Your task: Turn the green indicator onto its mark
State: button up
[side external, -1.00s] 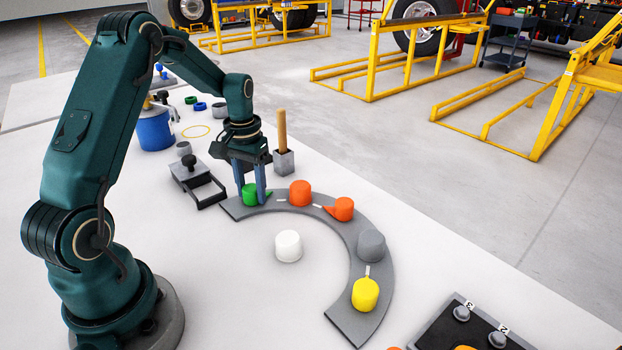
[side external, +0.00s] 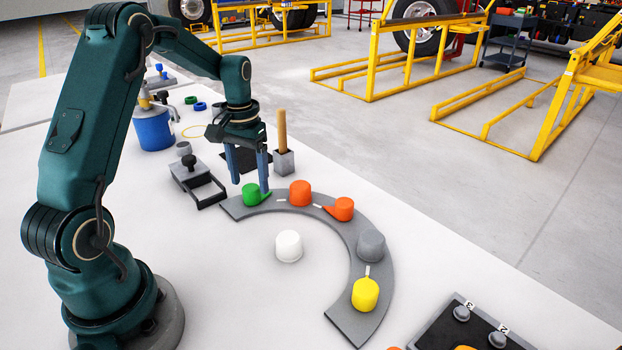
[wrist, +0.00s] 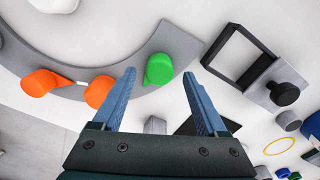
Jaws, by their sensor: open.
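The green indicator (side external: 251,195) is a round knob with a short pointer. It sits near the left end of the grey curved plate (side external: 230,207). Its pointer faces right in the side view, towards a white mark (side external: 281,200) on the plate, with a small gap between tip and mark. My gripper (side external: 250,186) is open and empty above the green knob, its fingers at either side. In the wrist view the green knob (wrist: 158,69) shows between the two fingertips. The mark cannot be made out there; the left finger may cover it.
Orange knobs (side external: 300,193) (side external: 343,209), a grey knob (side external: 371,245) and a yellow knob (side external: 365,294) stand along the plate. A white cylinder (side external: 288,246) is inside the curve. A black frame (side external: 206,193) and a wooden-handled tool in a grey block (side external: 284,162) stand close to my gripper.

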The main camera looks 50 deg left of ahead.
aim_at(251, 187)
jog(key=shift+r, duration=1.05)
jog(key=shift+n, duration=0.6)
jog(key=shift+f, duration=2.6)
grip_shut()
